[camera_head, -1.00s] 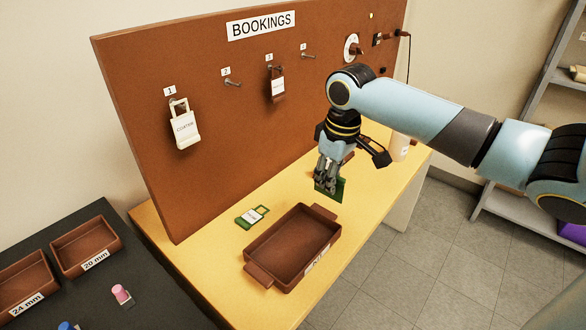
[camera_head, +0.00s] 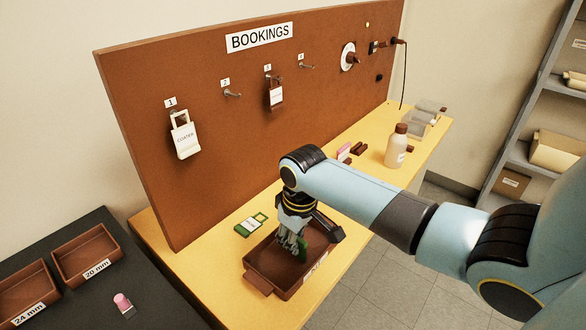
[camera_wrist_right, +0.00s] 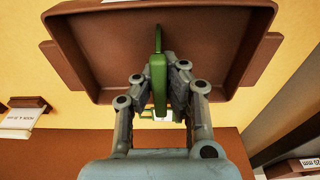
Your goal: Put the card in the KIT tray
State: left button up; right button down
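My right gripper (camera_head: 299,246) is shut on a green card (camera_head: 303,253) and points down over the brown KIT tray (camera_head: 266,263) on the yellow bench. In the right wrist view, the card (camera_wrist_right: 157,80) stands edge-on between the fingers (camera_wrist_right: 160,78), with the tray (camera_wrist_right: 100,50) behind it. I cannot tell whether the card touches the tray floor. The gripper and forearm hide part of the tray and its label. Another green card with a white label (camera_head: 250,224) lies flat on the bench just behind the tray. My left gripper is not in view.
A bottle (camera_head: 397,147) and small brown and pink items stand farther right. A dark table (camera_head: 75,300) with labelled trays is at the left.

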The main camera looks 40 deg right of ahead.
jog(key=shift+f, duration=0.15)
jog(key=c, duration=1.5)
grip_release()
jog(key=r, duration=0.4)
jog(key=s+r, duration=0.1)
jog(key=r, duration=0.7)
jog(key=shift+s+r+p, duration=0.15)
jog(key=shift+s+p, duration=0.1)
jog(key=shift+p, duration=0.1)
